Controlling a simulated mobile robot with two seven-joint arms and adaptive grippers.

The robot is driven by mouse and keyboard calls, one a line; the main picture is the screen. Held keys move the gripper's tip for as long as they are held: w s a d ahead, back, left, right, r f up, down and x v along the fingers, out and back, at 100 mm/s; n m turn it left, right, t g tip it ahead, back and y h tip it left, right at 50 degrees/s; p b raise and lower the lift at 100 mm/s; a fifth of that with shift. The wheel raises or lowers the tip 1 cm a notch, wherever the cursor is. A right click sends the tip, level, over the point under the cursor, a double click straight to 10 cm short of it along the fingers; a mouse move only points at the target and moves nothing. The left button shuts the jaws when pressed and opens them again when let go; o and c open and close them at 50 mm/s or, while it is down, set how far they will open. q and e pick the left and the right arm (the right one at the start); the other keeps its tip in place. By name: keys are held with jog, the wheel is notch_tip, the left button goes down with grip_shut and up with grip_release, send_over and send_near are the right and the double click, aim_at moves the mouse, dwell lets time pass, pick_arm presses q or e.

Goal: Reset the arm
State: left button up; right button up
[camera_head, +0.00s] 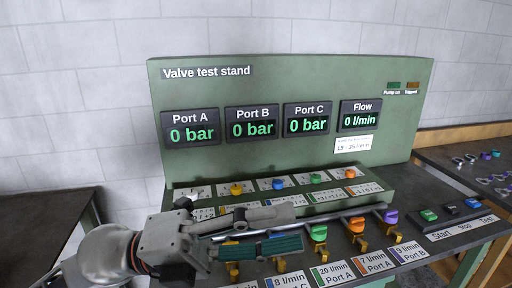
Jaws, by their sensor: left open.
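My left arm comes in from the lower left. Its gripper (300,224) is open, with two grey fingers pointing right and a teal pad on the lower one. It is in front of the valve test stand (290,80), over its lower panel. I see nothing between the fingers. The arm and gripper hide some of the left valves and labels. My right gripper is not in view.
Coloured valves stand along a rail, including a green one (319,233), an orange one (357,225) and a purple one (390,217). Start, Stop and Test buttons (451,209) are at right. Pressure and flow displays read 0. A dark table (45,220) is at left; another at right holds small parts.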

pick_arm(q)
jog(key=w+a+r+n+t+y, duration=0.1)
jog(key=w+a+n+t+y, duration=0.1)
jog(key=w+a+n+t, duration=0.55)
jog(key=w+a+n+t+y, duration=0.3)
jog(key=w+n+t, duration=0.1)
jog(key=n+t, duration=0.7)
jog(key=w+a+f+n+t+y, duration=0.1)
jog(key=w+a+f+n+y, duration=0.1)
jog(key=a+f+n+y, duration=0.5)
jog(key=w+a+f+n+t+y, duration=0.1)
jog(key=w+a+f+n+y, duration=0.25)
jog(key=a+f+y, duration=0.5)
jog(key=s+a+f+n+g+y, duration=0.15)
jog(key=s+a+f+g, duration=0.25)
jog(key=s+f, duration=0.4)
jog(key=s+a+f+n+g+y, duration=0.1)
jog(key=s+a+f+g+y, duration=0.1)
jog(key=s+a+f+g, duration=0.6)
jog(key=s+a+f+n+g+y, duration=0.15)
jog(key=s+f, duration=0.35)
jog(key=f, duration=0.6)
jog(key=w+d+f+n+t+h, duration=0.1)
jog(key=d+f+t+h, duration=0.3)
jog(key=d+f, duration=0.9)
jog(key=d+n+h, duration=0.1)
jog(key=d+h, duration=0.2)
jog(key=shift+w+d+f+n, duration=0.3)
jog(key=shift+w+f+n, duration=0.05)
jog(key=shift+n, duration=0.05)
